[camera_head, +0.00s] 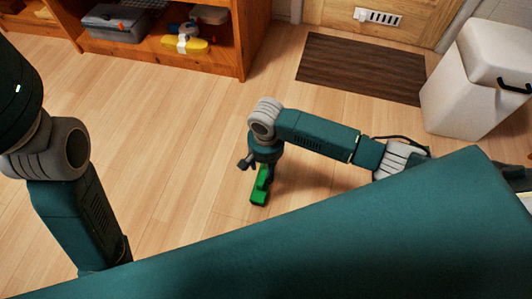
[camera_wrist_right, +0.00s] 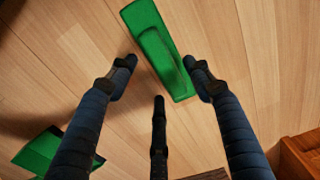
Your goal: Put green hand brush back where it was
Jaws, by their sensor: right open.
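The green hand brush (camera_head: 259,197) lies on the wooden floor under my right gripper (camera_head: 257,165). In the right wrist view the green brush (camera_wrist_right: 158,48) lies slanted, with its near end between the spread fingers of my right gripper (camera_wrist_right: 157,66). The fingers are open; I cannot tell whether one touches the brush. Part of the brush is hidden by the gripper in the head view. My left arm comes in at the left, but its gripper is out of view.
Another green object (camera_wrist_right: 38,150), partly cut off, shows in the wrist view. A wooden shelf (camera_head: 205,62) holds a grey toolbox (camera_head: 113,27) and a yellow item (camera_head: 184,44). A dark mat (camera_head: 362,68) and white bin (camera_head: 467,95) stand right. Floor on the left is clear.

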